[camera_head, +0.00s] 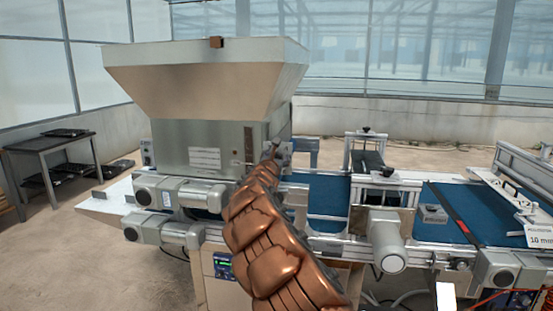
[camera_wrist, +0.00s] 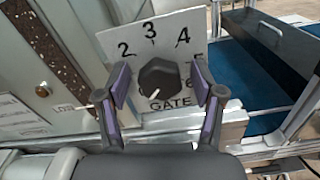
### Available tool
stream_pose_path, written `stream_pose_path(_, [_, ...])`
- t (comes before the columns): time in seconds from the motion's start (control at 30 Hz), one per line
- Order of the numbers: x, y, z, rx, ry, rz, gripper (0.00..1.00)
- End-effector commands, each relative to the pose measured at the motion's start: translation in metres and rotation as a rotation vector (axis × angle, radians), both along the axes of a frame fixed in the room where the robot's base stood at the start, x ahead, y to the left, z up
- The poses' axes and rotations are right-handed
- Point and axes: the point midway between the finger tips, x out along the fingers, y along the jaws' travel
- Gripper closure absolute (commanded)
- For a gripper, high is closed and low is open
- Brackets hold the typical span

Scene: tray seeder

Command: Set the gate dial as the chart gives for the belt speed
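The gate dial is a black knob (camera_wrist: 158,78) on a pale plate (camera_wrist: 113,42) marked 2, 3, 4 and GATE; other numerals are partly hidden behind my fingers. A white mark on the knob points to the lower left. My gripper (camera_wrist: 161,75) is open, one purple-padded finger on each side of the knob, with gaps visible. In the head view my arm's end (camera_head: 271,150) is at the right side of the hopper (camera_head: 205,85). A white printed sheet (camera_head: 205,158) is on the machine front, too small to read. A small display (camera_head: 222,266) is below, unreadable.
A blue belt (camera_head: 328,194) runs right from the hopper between metal rails.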

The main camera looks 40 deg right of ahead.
Motion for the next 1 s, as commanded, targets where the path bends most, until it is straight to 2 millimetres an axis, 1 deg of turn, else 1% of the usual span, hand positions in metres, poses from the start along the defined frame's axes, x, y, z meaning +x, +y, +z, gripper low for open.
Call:
stream_pose_path(0.03, [-0.0001,-0.0001,0.0001,0.000,0.000,0.000,0.39])
stream_pose_path(0.07, [-0.0001,-0.0001,0.0001,0.000,0.000,0.000,0.43])
stream_pose_path(0.53, [-0.0003,-0.0002,0.0000,0.001,-0.001,0.000,0.91])
stream_pose_path(0.77, [-0.0001,-0.0001,-0.0013,0.009,-0.015,0.000,0.93])
stream_pose_path(1.0, [-0.0005,-0.0004,-0.0039,0.068,-0.103,-0.001,0.93])
